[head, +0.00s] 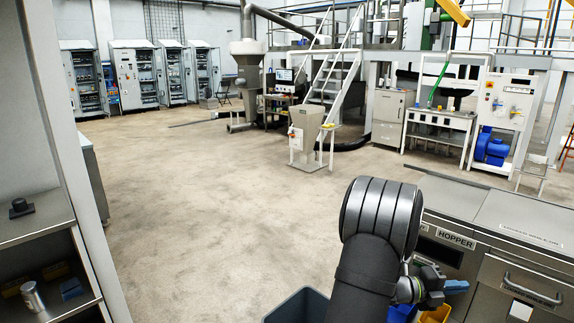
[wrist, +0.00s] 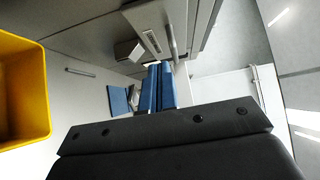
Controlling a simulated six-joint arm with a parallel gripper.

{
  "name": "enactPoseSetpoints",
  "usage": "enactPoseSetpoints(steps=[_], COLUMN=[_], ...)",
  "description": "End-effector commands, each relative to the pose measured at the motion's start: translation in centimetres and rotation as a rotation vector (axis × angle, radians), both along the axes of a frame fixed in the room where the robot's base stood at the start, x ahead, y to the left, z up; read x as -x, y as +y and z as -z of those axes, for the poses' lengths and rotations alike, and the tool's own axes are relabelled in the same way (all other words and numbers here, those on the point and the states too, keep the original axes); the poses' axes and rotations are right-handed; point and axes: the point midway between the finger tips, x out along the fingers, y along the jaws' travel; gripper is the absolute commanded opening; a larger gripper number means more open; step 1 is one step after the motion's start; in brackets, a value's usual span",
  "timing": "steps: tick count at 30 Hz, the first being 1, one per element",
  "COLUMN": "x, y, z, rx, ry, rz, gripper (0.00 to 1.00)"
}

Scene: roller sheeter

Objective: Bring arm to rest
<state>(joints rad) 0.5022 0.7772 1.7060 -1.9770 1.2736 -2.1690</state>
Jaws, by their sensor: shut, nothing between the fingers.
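My gripper (head: 456,287) is at the lower right of the head view, with blue fingertips pointing right. It is beside the front of the steel hopper cabinet (head: 441,250), below its top. My dark arm hides part of the floor and the cabinet's left end. In the wrist view the blue fingers of my gripper (wrist: 158,88) are together and hold nothing. The dark gripper body fills the bottom of that view.
A yellow bin (wrist: 22,95) is at the left edge of the wrist view. A dark blue-grey bin (head: 295,306) stands left of my arm. A shelf unit (head: 40,235) with a metal can (head: 33,296) is at the far left. The floor (head: 215,215) between is clear.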

Motion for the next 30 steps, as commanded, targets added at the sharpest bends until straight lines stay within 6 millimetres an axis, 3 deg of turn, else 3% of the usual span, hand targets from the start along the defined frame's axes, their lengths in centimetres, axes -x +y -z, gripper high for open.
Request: enactPoseSetpoints(steps=[3,11,18,29,30], x=[0.2,-0.5,-2.4,-2.7,-2.7], y=[-2.6,-7.4,-8.9,-9.2,-9.2], z=[0.0,0.0,0.0,0.0,0.0], rx=[0.000,0.001,0.000,0.000,0.000], ry=[0.000,-0.001,0.000,-0.001,-0.001], rz=[0.005,0.002,-0.003,-0.003,-0.003], gripper=[0.00,0.00,0.00,0.00,0.04])
